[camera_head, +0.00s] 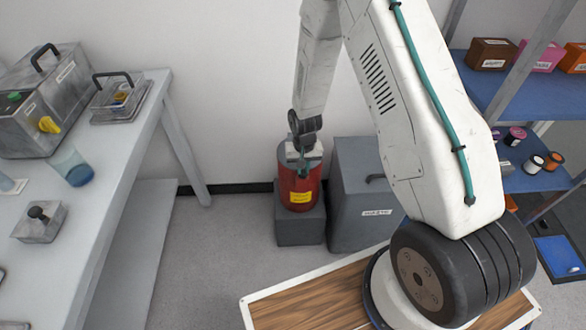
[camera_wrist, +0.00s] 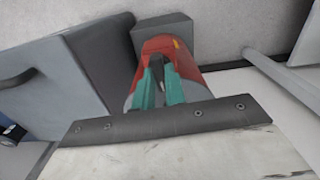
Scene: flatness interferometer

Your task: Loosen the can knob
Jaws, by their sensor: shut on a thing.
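The red can (camera_head: 300,185) with a yellow label stands upright on a grey block (camera_head: 300,228) against the back wall. It also shows in the wrist view (camera_wrist: 165,46), beyond my fingers. My gripper (camera_wrist: 160,85) has teal fingers and is at the top of the can, shut on a small dark part there, which appears to be the can knob (camera_wrist: 158,66). The knob is mostly hidden between the fingers. In the head view my gripper (camera_head: 303,165) reaches down onto the can top from above, and the knob cannot be made out there.
A grey waste bin (camera_head: 362,200) stands close to the can's right. A white bench (camera_head: 110,150) on the left holds a grey instrument (camera_head: 45,100) and a beaker (camera_head: 72,166). Blue shelves (camera_head: 500,90) are at right. Floor is clear between bench and can.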

